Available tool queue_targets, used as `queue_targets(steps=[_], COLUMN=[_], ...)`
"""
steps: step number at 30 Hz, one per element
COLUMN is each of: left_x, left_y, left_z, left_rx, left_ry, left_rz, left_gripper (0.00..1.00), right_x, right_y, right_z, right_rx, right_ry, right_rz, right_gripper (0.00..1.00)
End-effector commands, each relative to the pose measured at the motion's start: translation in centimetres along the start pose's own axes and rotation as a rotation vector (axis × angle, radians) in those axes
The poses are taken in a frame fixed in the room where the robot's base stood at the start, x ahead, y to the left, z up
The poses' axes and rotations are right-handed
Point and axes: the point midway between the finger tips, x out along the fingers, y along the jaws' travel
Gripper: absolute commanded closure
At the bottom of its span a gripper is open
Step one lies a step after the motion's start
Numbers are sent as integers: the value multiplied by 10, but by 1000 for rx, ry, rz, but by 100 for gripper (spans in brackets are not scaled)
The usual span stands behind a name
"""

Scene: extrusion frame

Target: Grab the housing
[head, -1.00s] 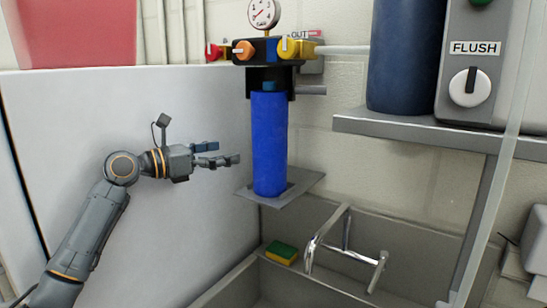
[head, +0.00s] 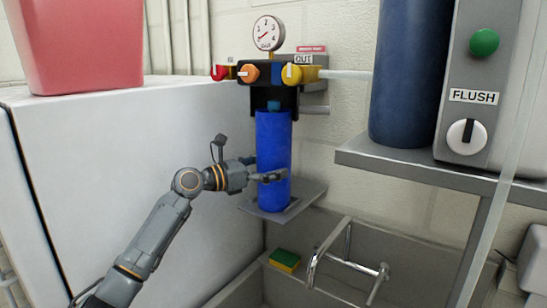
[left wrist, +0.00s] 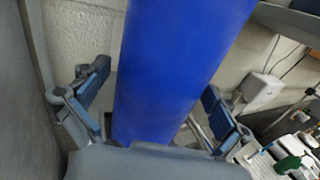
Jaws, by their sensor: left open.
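The housing (head: 273,143) is a blue upright cylinder below the black filter head (head: 262,98). Its lower end is at a small grey plate (head: 285,203). It also fills the middle of the left wrist view (left wrist: 175,75). My left gripper (head: 262,169) is at the housing's lower half, with its fingers on either side of it. In the left wrist view the open fingers (left wrist: 155,98) show left and right of the blue cylinder, with small gaps beside it. My right gripper is not in view.
A sink with a metal tap (head: 348,262) and a sponge (head: 285,260) lies below. A shelf (head: 400,158) with a dark blue tank (head: 405,75) and a FLUSH control box (head: 475,120) stands at right. A large white box (head: 150,140) is at left.

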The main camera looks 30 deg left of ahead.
Motion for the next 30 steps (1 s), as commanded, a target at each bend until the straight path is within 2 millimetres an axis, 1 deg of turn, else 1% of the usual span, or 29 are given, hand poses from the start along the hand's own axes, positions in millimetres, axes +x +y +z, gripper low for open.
queue_targets(steps=[1, 3, 9, 10, 11, 12, 14, 15, 17, 18, 20, 21, 30], left_x=[5, 8, 9, 9, 9, 9, 9, 9, 9, 9, 9, 8, 8], left_y=[0, 0, 0, 0, 0, 0, 0, 0, 0, 0, 0, 0, 0], left_z=[2, 1, -1, -1, -1, -1, -1, -1, -1, -1, -1, 2, 3], left_rx=[-2, -2, 0, 0, 0, 0, 0, 0, 0, 0, 0, 1, 1], left_ry=[0, 0, 0, 0, 0, 0, 0, 1, 0, 1, 1, -5, -5], left_rz=[-1, 0, 0, 0, 0, 0, 0, 0, 0, 0, 0, 1, 0], left_gripper=[0, 0, 0, 2, 8, 16, 29, 37, 49, 57, 69, 71, 72], right_x=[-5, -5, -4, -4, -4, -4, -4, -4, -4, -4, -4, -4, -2], right_y=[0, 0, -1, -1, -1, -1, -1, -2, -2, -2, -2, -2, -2], right_z=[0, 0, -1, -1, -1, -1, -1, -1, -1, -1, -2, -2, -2], right_rx=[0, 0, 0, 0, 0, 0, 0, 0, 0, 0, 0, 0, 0], right_ry=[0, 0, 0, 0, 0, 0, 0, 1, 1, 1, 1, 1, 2], right_rz=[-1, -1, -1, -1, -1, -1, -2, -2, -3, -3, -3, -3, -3], right_gripper=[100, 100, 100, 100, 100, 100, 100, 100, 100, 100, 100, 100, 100])
